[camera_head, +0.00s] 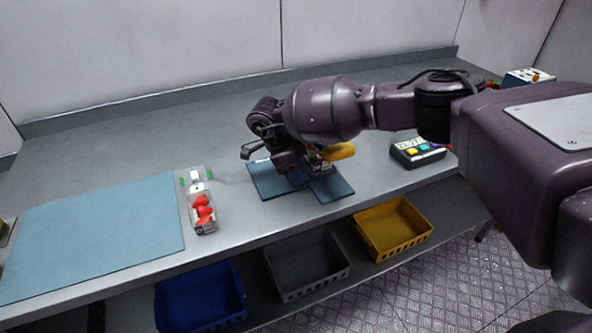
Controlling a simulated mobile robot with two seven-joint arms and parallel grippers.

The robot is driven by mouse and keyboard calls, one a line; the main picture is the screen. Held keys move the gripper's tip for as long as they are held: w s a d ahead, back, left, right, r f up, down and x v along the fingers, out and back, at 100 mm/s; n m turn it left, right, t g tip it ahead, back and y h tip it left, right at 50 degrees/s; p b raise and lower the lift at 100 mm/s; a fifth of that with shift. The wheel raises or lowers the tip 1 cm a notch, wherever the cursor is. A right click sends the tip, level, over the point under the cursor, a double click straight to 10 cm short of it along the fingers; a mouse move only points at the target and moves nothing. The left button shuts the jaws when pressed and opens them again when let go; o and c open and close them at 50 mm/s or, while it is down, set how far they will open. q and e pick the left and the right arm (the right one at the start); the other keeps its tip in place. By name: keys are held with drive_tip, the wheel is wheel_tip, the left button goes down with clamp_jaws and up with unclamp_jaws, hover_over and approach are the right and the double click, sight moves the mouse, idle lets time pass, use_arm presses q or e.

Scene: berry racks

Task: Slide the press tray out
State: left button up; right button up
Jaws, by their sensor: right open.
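My right gripper (268,157) reaches in from the right and hangs over a dark blue flat base (335,189) on the bench. It is open, and I see nothing held in it. A yellow handle-like part (339,151) shows beside the wrist, above the base. My gripper and wrist hide much of what stands on this base, so I cannot make out the press tray for certain. A clear narrow tray (205,229) with red berries (203,208) lies to the left, apart from the gripper. My left gripper is not in view.
A blue mat (95,235) covers the bench's left part. A dark box with coloured buttons (418,152) stands to the right. Blue (200,298), grey (307,265) and yellow (394,228) bins sit below the front edge. The bench behind the mat is clear.

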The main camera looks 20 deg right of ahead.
sight(266, 191)
clamp_jaws()
idle(0.4)
drive_tip(key=a, duration=0.6)
drive_tip(key=a+b, duration=0.1)
drive_tip(key=a, duration=0.2)
drive_tip(key=shift+s+a, duration=0.15)
drive_tip(key=shift+s, duration=0.25)
unclamp_jaws()
drive_tip(key=shift+a, duration=0.15)
